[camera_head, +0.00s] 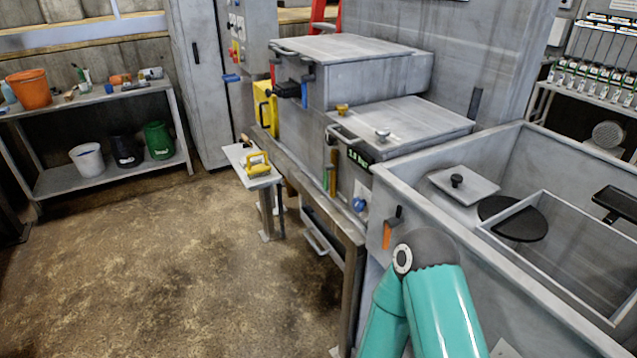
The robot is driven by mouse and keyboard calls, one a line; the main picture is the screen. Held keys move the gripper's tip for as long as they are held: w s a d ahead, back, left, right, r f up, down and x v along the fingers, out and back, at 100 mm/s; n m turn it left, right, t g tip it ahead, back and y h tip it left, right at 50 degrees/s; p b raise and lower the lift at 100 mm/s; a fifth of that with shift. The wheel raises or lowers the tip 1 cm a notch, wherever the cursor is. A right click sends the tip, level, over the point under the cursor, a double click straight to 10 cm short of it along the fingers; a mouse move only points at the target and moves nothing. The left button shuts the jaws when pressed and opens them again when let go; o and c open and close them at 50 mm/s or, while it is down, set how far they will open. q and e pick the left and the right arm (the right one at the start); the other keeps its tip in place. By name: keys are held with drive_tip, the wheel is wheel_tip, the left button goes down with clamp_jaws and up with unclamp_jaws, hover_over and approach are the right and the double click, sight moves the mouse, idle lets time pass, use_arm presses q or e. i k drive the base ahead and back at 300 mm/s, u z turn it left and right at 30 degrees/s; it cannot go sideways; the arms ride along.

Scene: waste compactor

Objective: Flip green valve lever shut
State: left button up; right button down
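No part stands out clearly as the green valve lever. A small narrow green piece (327,179) shows on the side of the grey machine, beside a brown upright handle (334,158); it is too small to tell whether it is the lever or how it is turned. A blue knob (359,204) sits to its right and lower. An orange-handled lever (387,235) hangs on the front wall of the large grey bin. A teal arm of mine rises from the bottom edge, with its dark grey joint in front of the bin. Neither gripper shows.
The grey bin (468,238) fills the right side. A small side shelf holds a yellow tool (258,164). At left, a metal shelf (62,182) holds buckets. The brown floor between is clear.

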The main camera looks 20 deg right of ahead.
sight(326, 167)
drive_tip(key=u, duration=0.05)
drive_tip(key=i, duration=0.9)
drive_tip(key=z, duration=0.05)
